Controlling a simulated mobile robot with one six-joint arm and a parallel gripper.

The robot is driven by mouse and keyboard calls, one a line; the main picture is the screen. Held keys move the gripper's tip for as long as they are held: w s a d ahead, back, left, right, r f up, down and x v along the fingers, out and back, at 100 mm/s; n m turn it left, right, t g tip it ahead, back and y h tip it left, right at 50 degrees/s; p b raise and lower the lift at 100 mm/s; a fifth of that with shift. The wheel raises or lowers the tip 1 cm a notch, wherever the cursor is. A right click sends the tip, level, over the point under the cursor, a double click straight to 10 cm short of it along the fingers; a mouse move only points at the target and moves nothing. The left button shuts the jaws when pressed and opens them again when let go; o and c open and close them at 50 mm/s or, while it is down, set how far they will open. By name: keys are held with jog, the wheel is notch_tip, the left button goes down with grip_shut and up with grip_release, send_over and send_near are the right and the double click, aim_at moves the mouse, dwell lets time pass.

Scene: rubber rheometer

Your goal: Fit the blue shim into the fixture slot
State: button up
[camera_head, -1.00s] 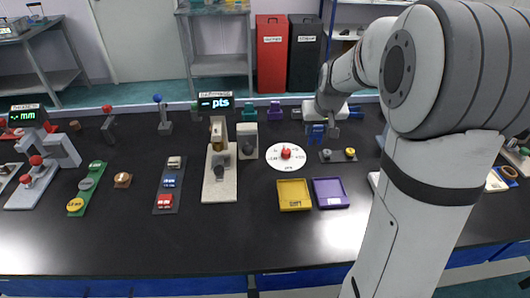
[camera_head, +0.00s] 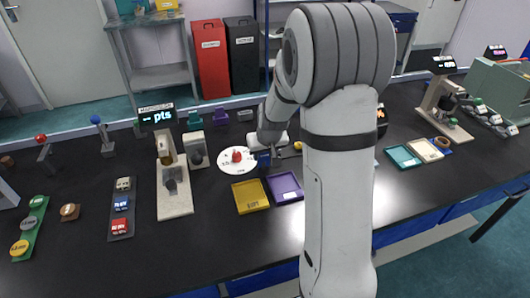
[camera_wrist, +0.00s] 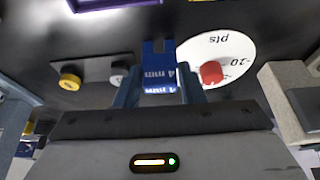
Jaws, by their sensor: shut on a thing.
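My gripper (camera_wrist: 159,95) is shut on the blue shim (camera_wrist: 158,72), a flat blue piece with a notch in its far end and white print. In the head view the shim (camera_head: 264,160) is a small dark blue shape below my gripper (camera_head: 265,148), just right of the round white dial plate (camera_head: 226,166). In the wrist view the shim is above the dark bench, between the dial plate (camera_wrist: 228,48) and a small grey holder (camera_wrist: 95,71). I cannot tell which thing is the fixture or where its slot is.
A yellow tray (camera_head: 250,208) and a purple tray (camera_head: 300,196) lie in front of the dial plate. A pts instrument (camera_head: 173,206) stands left. The dial plate has a red knob (camera_head: 237,155). Teal and tan trays lie to the right. The front strip of bench is clear.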

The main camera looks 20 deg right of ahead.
jog(key=shift+f, duration=0.15)
jog(key=o, duration=1)
